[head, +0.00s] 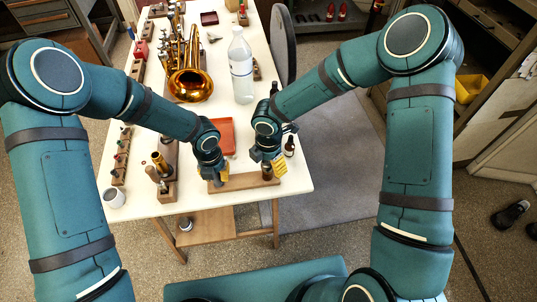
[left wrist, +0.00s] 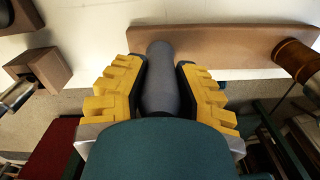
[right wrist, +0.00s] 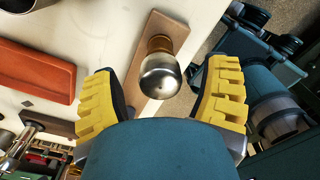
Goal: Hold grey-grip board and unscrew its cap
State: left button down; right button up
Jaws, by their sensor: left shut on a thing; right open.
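The wooden board (head: 240,182) lies near the table's front edge. Its upright grey grip (left wrist: 162,85) is between the yellow fingers of my left gripper (left wrist: 162,95), which is shut on it. In the head view my left gripper (head: 217,178) is at the board's left part. The cap (right wrist: 160,76), rounded and silvery, tops a brown-and-brass post on the board in the right wrist view. My right gripper (right wrist: 165,95) is open, with its fingers apart on either side of the cap's line of sight. I cannot tell whether they touch it.
A red tray (head: 226,135) lies just behind the board. A brass horn (head: 190,82) and a clear bottle (head: 241,68) are farther back. A small dark bottle (head: 290,146) stands right of my right gripper. Wooden stands (head: 166,185) and a white mug (head: 114,197) are at left.

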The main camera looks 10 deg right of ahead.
jog(key=shift+f, duration=0.2)
grip_shut()
dwell(0.4)
jog(key=m, duration=0.3)
jog(key=shift+s+m, duration=0.1)
jog(key=shift+m, duration=0.2)
jog(key=n, duration=0.4)
jog(key=shift+n, duration=0.6)
